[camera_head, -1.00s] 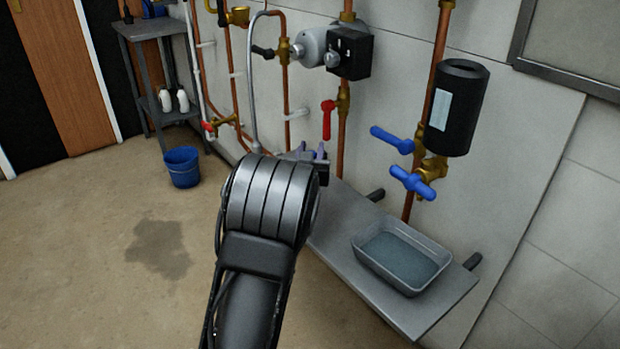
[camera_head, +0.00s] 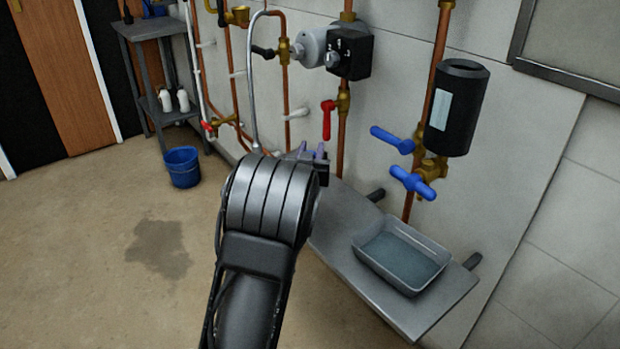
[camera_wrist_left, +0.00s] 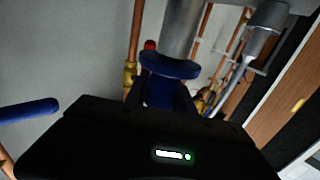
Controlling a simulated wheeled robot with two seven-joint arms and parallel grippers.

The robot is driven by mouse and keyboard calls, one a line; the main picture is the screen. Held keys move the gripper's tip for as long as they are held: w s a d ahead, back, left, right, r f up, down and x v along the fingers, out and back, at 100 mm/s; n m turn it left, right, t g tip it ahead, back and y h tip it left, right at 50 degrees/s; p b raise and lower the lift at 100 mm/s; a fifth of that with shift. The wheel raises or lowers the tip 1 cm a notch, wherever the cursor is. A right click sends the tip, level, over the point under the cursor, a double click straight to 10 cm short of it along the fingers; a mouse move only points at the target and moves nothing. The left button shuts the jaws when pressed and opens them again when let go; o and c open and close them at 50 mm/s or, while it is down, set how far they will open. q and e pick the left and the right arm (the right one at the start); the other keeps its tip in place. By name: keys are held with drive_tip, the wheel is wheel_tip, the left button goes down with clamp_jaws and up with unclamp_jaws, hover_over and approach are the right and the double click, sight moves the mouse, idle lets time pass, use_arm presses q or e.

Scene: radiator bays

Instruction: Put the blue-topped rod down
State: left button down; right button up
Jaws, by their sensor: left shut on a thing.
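My left gripper (camera_head: 311,157) is beside the wall pipes, at the left end of the grey shelf, and my own wrist hides most of it in the head view. In the left wrist view the gripper (camera_wrist_left: 160,100) is shut on the blue-topped rod. There the rod shows a wide blue disc (camera_wrist_left: 170,66) and a thick grey shaft (camera_wrist_left: 184,28) beyond it. The rod cannot be made out clearly in the head view, and whether it touches anything is hidden. My right gripper is not in view.
The grey shelf (camera_head: 342,222) carries a grey tray of liquid (camera_head: 440,256) at its right part. Above are blue valve handles (camera_head: 412,181), a red lever (camera_head: 327,120) and a black cylinder (camera_head: 458,108). A blue bucket (camera_head: 183,168) stands on the floor.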

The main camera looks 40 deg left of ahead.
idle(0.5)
use_arm(q)
wheel_tip(320, 180, up, 10)
drive_tip(key=p, duration=0.3)
idle(0.8)
